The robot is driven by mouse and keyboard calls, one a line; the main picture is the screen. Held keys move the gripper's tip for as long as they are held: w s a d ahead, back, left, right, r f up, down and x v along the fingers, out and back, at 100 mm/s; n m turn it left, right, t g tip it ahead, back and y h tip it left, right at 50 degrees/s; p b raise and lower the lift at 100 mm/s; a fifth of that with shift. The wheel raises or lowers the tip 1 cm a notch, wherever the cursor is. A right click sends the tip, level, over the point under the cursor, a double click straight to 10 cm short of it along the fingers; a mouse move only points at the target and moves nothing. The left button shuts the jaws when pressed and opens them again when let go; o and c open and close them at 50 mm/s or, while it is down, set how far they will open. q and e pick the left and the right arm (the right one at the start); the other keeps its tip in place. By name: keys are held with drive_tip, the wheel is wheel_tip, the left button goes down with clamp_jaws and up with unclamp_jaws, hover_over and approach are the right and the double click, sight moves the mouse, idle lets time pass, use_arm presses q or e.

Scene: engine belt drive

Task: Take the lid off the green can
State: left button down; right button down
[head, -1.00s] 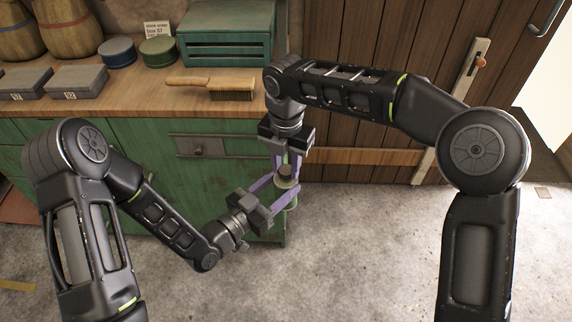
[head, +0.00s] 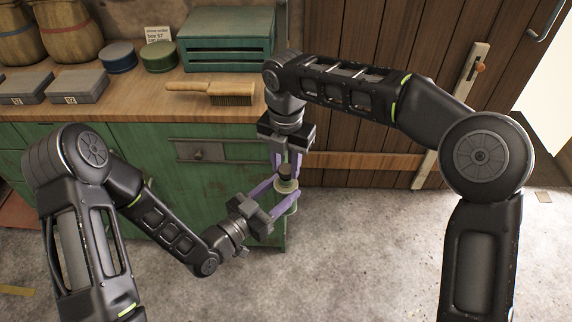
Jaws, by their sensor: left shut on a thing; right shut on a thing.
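The green can (head: 292,208) is held in the air in front of the cabinet's right end, mostly hidden by the fingers. Its pale lid (head: 286,186) with a dark knob (head: 285,171) is at the top of the can. My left gripper (head: 282,196), with purple fingers, reaches in from the lower left and is shut on the can's body. My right gripper (head: 286,167) points down from above and is shut on the lid at its knob. I cannot tell whether there is a gap between lid and can.
The green cabinet (head: 150,185) with its wooden top (head: 130,103) stands behind my arms. On it are a brush (head: 230,94), a blue tin (head: 118,57), a green tin (head: 158,57), a green box (head: 228,38) and grey blocks (head: 76,86). Concrete floor (head: 350,270) is clear on the right.

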drive_tip(key=shift+r, duration=2.05)
use_arm(q)
drive_tip(key=shift+r, duration=0.1)
